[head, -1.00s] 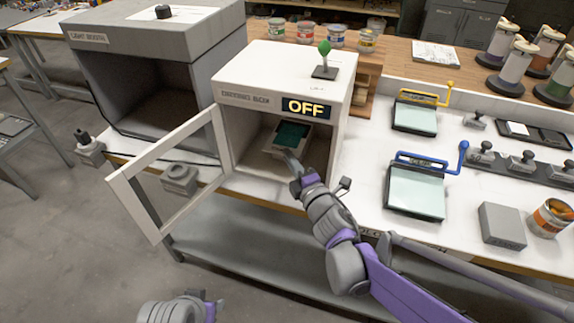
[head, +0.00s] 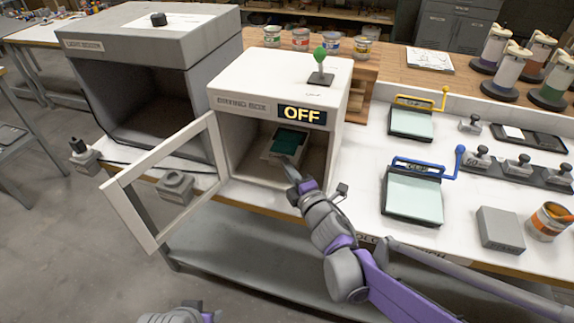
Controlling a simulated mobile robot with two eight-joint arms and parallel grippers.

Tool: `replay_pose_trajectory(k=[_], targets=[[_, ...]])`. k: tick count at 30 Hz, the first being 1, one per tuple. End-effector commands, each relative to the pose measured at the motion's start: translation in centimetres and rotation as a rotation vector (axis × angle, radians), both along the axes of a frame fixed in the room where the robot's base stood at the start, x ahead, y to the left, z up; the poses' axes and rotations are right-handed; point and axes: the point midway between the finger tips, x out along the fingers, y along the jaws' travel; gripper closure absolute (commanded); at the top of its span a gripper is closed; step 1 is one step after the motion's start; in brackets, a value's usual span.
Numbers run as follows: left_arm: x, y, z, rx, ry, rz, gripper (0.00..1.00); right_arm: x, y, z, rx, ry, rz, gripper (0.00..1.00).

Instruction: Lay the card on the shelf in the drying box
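The white drying box (head: 238,104) stands on the bench with its framed door (head: 125,212) swung open to the left; its sign reads OFF. Inside, the dark green card (head: 290,140) lies flat or nearly flat at the pale shelf (head: 268,152); I cannot tell whether it rests fully on it. My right gripper (head: 287,160) reaches into the box opening from the front right, its tip at the card's near edge. Whether its fingers still grip the card is too small to tell. My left arm shows only at the bottom edge, and its fingers cannot be made out.
A grey light booth (head: 125,45) stands left of the box. A green-knobbed lever (head: 320,65) is on the box top. To the right are a blue-handled board (head: 413,195), a yellow-handled board (head: 411,124), a grey block (head: 500,229) and an open can (head: 549,221).

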Motion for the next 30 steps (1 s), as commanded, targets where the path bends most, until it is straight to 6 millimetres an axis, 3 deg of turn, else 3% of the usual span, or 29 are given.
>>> replay_pose_trajectory(k=[8,14,20,25,30], targets=[[-0.04,0.00,-0.37,0.000,0.001,0.000,0.50,0.00,0.00,-0.47,0.000,0.000,0.000,1.00],[-0.02,0.00,-0.31,0.000,0.001,0.000,0.50,0.00,0.00,-0.40,0.000,0.000,0.000,0.62],[-0.03,0.00,-0.31,0.000,0.001,0.000,0.50,0.00,0.00,-0.40,0.000,0.000,0.000,0.61],[-0.03,0.00,-0.31,0.000,0.001,0.000,0.50,0.00,0.00,-0.41,0.000,0.000,0.000,0.36],[-0.03,0.00,-0.31,0.000,0.001,0.000,0.50,0.00,0.00,-0.41,0.000,0.000,0.000,0.36]])
